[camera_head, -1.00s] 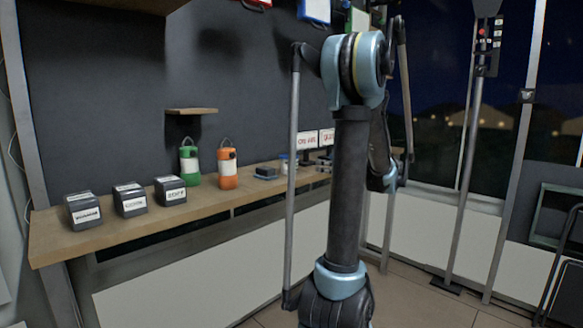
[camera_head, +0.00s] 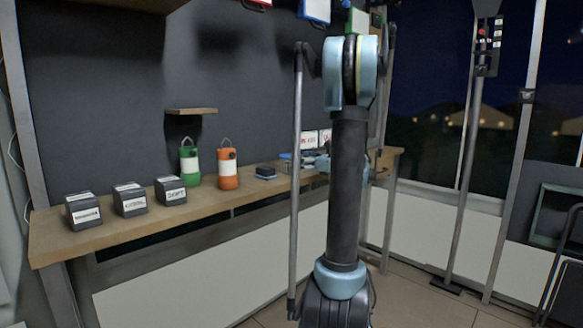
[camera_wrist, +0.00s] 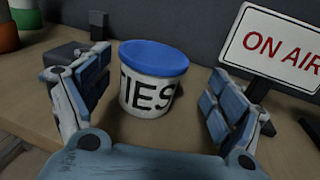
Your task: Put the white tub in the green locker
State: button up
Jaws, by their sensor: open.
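The white tub (camera_wrist: 148,92) stands upright on the wooden counter in the wrist view. It has a blue lid and black letters reading "TIES". My gripper (camera_wrist: 160,64) is open, with one finger on each side of the tub and a visible gap to the right finger. In the head view my arm and gripper reach over the counter's far end, and the tub is hard to make out there. A green-edged item (camera_head: 377,19) shows high on the wall, partly behind my arm. I cannot tell whether it is the green locker.
An "ON AIR" sign (camera_wrist: 278,45) stands close right of my gripper. A dark block (camera_head: 265,173), an orange lantern (camera_head: 228,168) and a green lantern (camera_head: 189,165) stand left along the counter (camera_head: 200,215). Several dark labelled boxes sit farther left. A small shelf (camera_head: 191,111) juts above.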

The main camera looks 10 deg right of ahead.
aim_at(289, 154)
jog(key=x, duration=0.3)
jog(key=shift+a+f, duration=0.1)
jog(key=shift+a, duration=0.45)
jog(key=shift+w+a, duration=0.4)
jog(key=shift+a, duration=0.05)
jog(key=c, duration=1.3)
jog(key=shift+c, duration=0.2)
notch_tip(289, 154, up, 10)
